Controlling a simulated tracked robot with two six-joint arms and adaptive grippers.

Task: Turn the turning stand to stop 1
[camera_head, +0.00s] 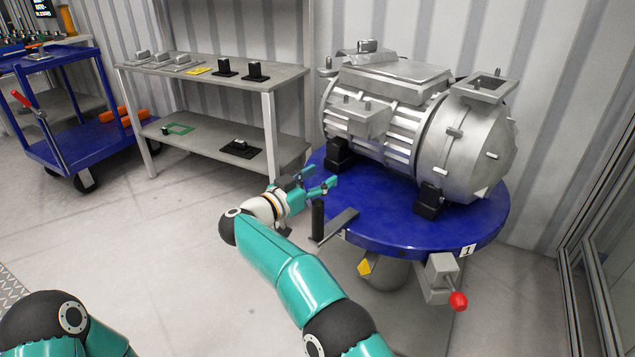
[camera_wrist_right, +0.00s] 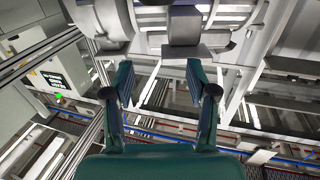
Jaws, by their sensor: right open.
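The turning stand is a blue round plate (camera_head: 400,232) on a grey pedestal. A plate marked 1 (camera_head: 469,250) is on its front right rim, above a grey block with a red-knobbed lever (camera_head: 458,301). A yellow pointer (camera_head: 366,266) shows below the front left rim. A grey bar with an upright black grip (camera_head: 318,220) sticks out at the left. The grey drive unit (camera_head: 395,115) rests on the stand. My right gripper (camera_head: 328,184) is open and empty, near the black grip; I cannot tell if they touch. Its open fingers show in the wrist view (camera_wrist_right: 160,78). My left gripper is out of view.
A grey two-level bench (camera_head: 215,75) with small parts stands behind at the left. A blue cart (camera_head: 65,105) is farther left. A corrugated wall is close behind the stand, and a framed glass panel (camera_head: 605,230) is at the right. The floor left of the stand is clear.

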